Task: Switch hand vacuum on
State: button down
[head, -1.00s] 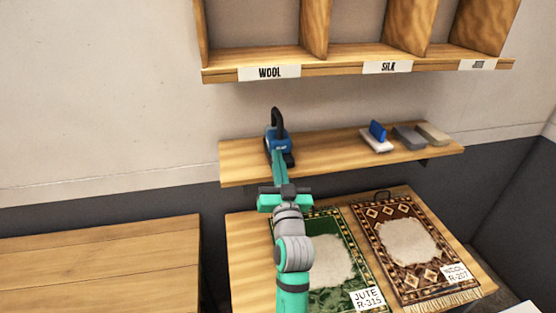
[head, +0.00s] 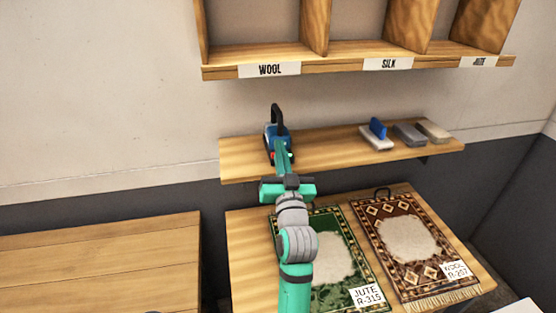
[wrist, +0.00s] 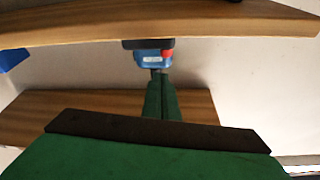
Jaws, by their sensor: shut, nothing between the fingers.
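The hand vacuum (head: 272,137) is blue with a black looped handle and stands at the left part of the narrow wall shelf (head: 335,150). In the wrist view, which looks upside down, the vacuum (wrist: 148,58) shows its blue body, dark base and a red part (wrist: 168,54) at one side. My gripper (head: 283,150) reaches to the front of the vacuum, its fingers together and empty. In the wrist view the fingertips (wrist: 158,76) lie right by the blue body, close to the red part. I cannot tell whether they touch it. My fingers hide part of the vacuum's front.
Brushes and blocks (head: 408,134) lie on the shelf's right half. Above hangs a labelled cubby unit (head: 330,65). Below, a table holds a green rug (head: 325,255) and a brown rug (head: 408,240). A bare wooden bench (head: 100,260) stands at left.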

jog(key=v, duration=1)
jog(key=shift+d+r, duration=0.1)
jog(key=s+f+m+g+h, duration=0.1)
jog(key=s+f+g+h, duration=0.1)
jog(key=s+f, duration=0.85)
jog(key=s+f+m+g+h, duration=0.1)
jog(key=s+f, duration=0.6)
jog(key=f, duration=0.6)
jog(key=s+a+f+n+g, duration=0.1)
jog(key=s+f, duration=0.2)
jog(key=s, duration=0.9)
jog(key=s+a+f+n+g, duration=0.1)
jog(key=s+a+f, duration=0.1)
jog(key=s, duration=1.1)
jog(key=shift+f+n+g, duration=0.4)
jog(key=shift+f, duration=0.05)
